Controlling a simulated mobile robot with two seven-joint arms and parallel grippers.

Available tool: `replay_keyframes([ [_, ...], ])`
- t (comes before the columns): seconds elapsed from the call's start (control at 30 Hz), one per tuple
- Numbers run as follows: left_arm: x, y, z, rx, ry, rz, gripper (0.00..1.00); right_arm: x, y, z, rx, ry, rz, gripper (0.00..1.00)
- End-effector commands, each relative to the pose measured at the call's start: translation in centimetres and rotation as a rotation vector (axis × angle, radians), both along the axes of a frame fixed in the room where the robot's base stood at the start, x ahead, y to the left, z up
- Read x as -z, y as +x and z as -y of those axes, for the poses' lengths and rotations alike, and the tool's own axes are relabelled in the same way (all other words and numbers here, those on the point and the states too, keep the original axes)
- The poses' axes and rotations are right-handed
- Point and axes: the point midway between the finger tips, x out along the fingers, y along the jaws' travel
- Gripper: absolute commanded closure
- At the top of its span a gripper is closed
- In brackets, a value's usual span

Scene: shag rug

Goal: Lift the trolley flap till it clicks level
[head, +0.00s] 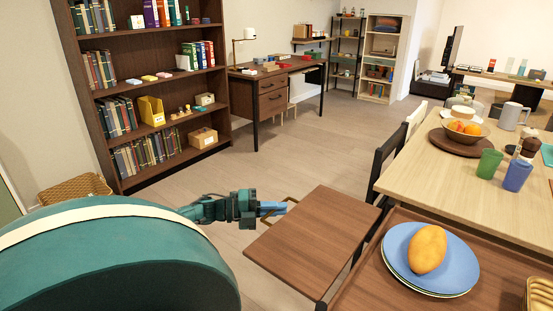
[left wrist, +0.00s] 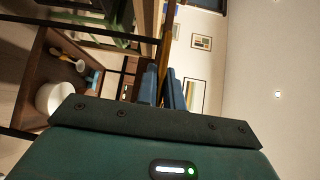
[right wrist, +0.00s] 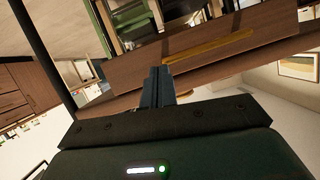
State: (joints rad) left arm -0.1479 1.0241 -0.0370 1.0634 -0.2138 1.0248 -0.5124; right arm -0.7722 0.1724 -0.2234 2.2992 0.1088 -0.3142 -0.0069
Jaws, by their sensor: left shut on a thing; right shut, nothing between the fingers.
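The trolley flap (head: 312,240) is a brown wooden board jutting left from the trolley (head: 375,285). It looks raised and close to level; I cannot tell whether it is fully level. A tan bar handle (head: 291,203) is on its far left edge. My left gripper (head: 275,208) is shut on this handle; in the left wrist view the blue fingers (left wrist: 164,90) close around the tan bar (left wrist: 170,42). My right gripper (right wrist: 158,88) shows only in its wrist view, shut and empty, before a brown wooden panel with a tan bar (right wrist: 208,48).
Blue plates (head: 397,263) with an orange-yellow fruit (head: 428,249) stand on the trolley top. A dining table (head: 440,180) with a fruit bowl (head: 462,133), cups and chairs is behind right. A bookcase (head: 150,85) stands at left. The floor between is clear.

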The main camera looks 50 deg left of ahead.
Motion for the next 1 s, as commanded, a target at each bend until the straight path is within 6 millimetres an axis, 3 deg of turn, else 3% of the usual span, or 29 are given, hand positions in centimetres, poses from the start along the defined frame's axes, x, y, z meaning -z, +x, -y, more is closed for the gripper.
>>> replay_keyframes([
  [0.37,-0.41,0.08,-0.02,0.002,-0.005,0.005,1.0,0.09,-0.01,-0.04,-0.001,0.0,-0.005,1.0],
  [0.4,-0.44,0.09,-0.02,0.002,-0.006,0.006,0.89,0.09,-0.01,-0.04,-0.001,0.0,-0.005,1.0],
  [0.63,-0.38,0.08,-0.01,0.001,-0.004,0.005,0.7,0.08,0.0,-0.04,-0.001,0.0,-0.005,1.0],
  [1.0,-0.25,-0.75,-0.48,0.0,-0.003,-0.001,0.69,-0.05,0.0,-0.06,-0.001,0.0,-0.004,1.0],
])
